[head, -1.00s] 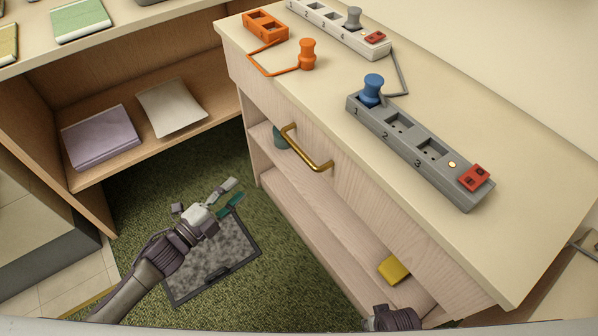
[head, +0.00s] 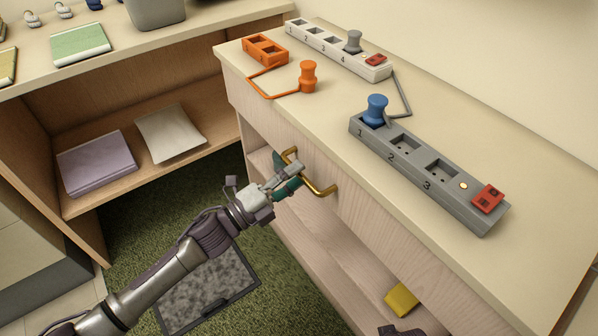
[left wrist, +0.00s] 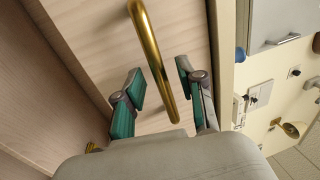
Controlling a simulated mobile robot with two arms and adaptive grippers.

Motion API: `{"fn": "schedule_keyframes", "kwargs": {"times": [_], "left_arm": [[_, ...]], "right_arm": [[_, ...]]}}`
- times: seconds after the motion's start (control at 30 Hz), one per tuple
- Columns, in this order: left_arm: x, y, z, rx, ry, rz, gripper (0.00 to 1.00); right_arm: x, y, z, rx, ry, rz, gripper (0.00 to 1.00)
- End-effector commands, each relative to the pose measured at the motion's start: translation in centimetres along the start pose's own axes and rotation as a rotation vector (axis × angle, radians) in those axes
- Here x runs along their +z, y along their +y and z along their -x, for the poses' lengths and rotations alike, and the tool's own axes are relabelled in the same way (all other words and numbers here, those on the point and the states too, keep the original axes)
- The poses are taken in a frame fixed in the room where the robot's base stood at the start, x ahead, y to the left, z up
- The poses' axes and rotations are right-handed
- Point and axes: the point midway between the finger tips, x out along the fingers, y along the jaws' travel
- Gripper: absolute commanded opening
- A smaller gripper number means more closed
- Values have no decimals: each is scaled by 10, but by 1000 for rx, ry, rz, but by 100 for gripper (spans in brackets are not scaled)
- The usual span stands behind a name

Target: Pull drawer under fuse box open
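The drawer front (head: 355,215) is pale wood, set under the cream counter top, and looks flush with the cabinet. Its brass bar handle (head: 325,190) also shows in the left wrist view (left wrist: 146,40). My left gripper (head: 290,175) is at the left part of the handle. In the left wrist view its teal-padded fingers (left wrist: 160,88) stand apart on either side of the bar, with gaps visible. No part is clearly a fuse box; a grey numbered block (head: 412,163) with a blue plug (head: 376,108) sits on the counter above.
A white numbered strip (head: 335,46), an orange block (head: 265,50) and an orange plug (head: 308,76) are on the counter. A yellow object (head: 402,298) lies on the open shelf below. A grey mat (head: 210,290) lies on the green carpet. Shelves stand at left.

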Motion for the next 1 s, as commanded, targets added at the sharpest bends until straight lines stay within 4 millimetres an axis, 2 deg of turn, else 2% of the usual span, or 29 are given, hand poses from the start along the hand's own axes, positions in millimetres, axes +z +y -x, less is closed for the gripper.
{"fn": "schedule_keyframes", "kwargs": {"times": [0.17,0.43,0.47,0.6,0.7,1.0], "left_arm": [[0,0,-13,0,0,0,39],[0,0,-14,0,0,1,39],[0,0,-14,0,0,1,37],[0,0,-14,0,0,1,14],[0,0,-14,0,0,1,0],[0,0,-13,1,-1,1,0]], "right_arm": [[-1,0,0,0,1,0,40],[-2,0,2,0,2,0,40],[-2,0,2,0,3,0,40],[-2,0,2,0,4,0,40],[-2,0,2,0,4,0,40],[-2,0,2,0,3,0,40]]}}
